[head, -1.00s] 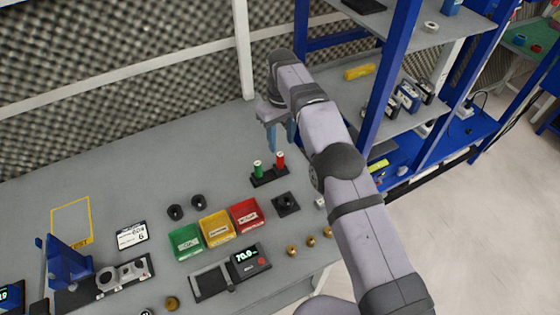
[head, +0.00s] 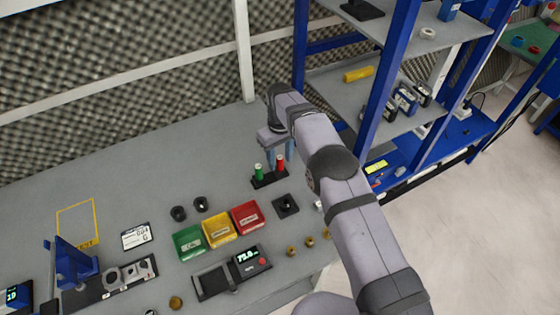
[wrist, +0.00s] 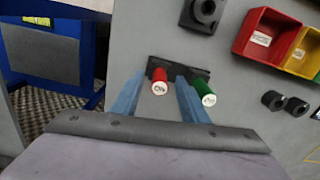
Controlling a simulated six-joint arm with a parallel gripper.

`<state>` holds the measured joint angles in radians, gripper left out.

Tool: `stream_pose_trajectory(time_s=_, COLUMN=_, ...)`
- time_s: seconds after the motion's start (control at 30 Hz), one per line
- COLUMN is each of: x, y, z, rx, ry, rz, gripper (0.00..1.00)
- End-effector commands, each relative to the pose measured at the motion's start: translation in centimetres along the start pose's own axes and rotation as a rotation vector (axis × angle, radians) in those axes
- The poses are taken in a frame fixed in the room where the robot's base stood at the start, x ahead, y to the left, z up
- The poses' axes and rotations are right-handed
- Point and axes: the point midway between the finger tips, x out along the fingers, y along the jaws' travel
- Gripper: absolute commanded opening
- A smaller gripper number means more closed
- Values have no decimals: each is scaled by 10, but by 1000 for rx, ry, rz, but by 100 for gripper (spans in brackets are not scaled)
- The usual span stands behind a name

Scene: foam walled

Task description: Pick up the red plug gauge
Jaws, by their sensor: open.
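The red plug gauge (head: 280,164) stands upright in a small black holder (head: 269,179) on the grey bench, just right of the green plug gauge (head: 258,170). My gripper (head: 278,151) is open above and behind the holder, its blue fingers close to the red gauge. In the wrist view the red gauge (wrist: 159,82) shows between the two fingers of my gripper (wrist: 160,95), and the green gauge (wrist: 207,92) is just outside the right finger. I cannot tell whether either finger touches a gauge.
Green, yellow and red bins (head: 246,217) stand left of a black square block (head: 286,205). Two black rings (head: 179,213) lie farther left. A blue-framed shelf (head: 390,75) rises to the right. The bench's back left area is clear.

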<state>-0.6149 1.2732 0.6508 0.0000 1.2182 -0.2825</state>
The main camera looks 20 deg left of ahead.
Motion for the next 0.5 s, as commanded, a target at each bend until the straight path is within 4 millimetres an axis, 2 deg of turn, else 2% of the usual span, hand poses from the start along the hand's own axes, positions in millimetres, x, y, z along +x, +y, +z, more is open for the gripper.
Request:
stream_pose_trajectory(time_s=0.27, x=3, y=0, z=0, rx=0, ry=1, rz=0, gripper=40)
stream_pose_trajectory(time_s=0.43, x=3, y=0, z=0, rx=0, ry=1, rz=0, gripper=2)
stream_pose_trajectory(time_s=0.5, x=3, y=0, z=0, rx=0, ry=1, rz=0, gripper=0)
